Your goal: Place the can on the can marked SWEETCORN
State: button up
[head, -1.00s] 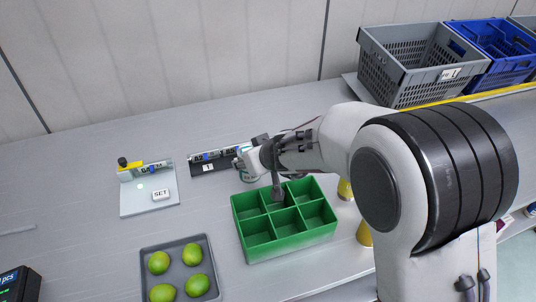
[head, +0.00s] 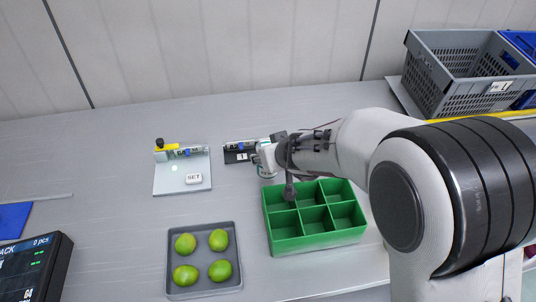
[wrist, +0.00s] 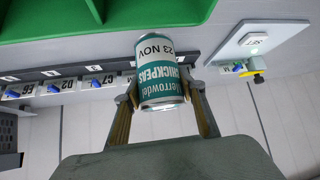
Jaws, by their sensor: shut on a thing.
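My gripper (wrist: 160,90) is shut on a can (wrist: 158,76) in the wrist view. The can has a teal and white label that reads CHICKPEAS, with a date "23 NOV" beside it. In the head view the can (head: 265,172) is a small white and teal shape, mostly hidden by my gripper (head: 272,160). It is held behind the green divided tray, close to the black numbered rail. No can marked SWEETCORN can be made out in either view.
The green tray (head: 316,238) has empty compartments. A grey tray (head: 204,290) holds several limes. A plate (head: 181,185) with a SET button is at the left of the black rail (head: 238,158). A grey crate (head: 468,88) stands back right. The counter at left centre is clear.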

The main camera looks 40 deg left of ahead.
jog(key=shift+w+d+r, duration=0.1)
jog(key=shift+w+r, duration=0.05)
dwell(0.4)
jog(key=w+d+r, duration=0.4)
jog(key=d+r, duration=0.2)
jog(key=d, duration=0.4)
jog(key=w+d+r, duration=0.3)
jog(key=d+r, duration=0.3)
jog(key=d, duration=0.3)
jog(key=s+d+r, duration=0.2)
jog(key=s+d, duration=0.1)
jog(key=d, duration=0.6)
jog(key=s+d+r, duration=0.2)
jog(key=s+d, duration=0.1)
jog(key=d, duration=0.7)
jog(key=shift+r+m, duration=0.2)
jog(key=shift+m, duration=0.2)
jog(key=shift+d+f, duration=0.1)
jog(key=shift+f, duration=0.05)
notch_tip(320, 180, down, 6)
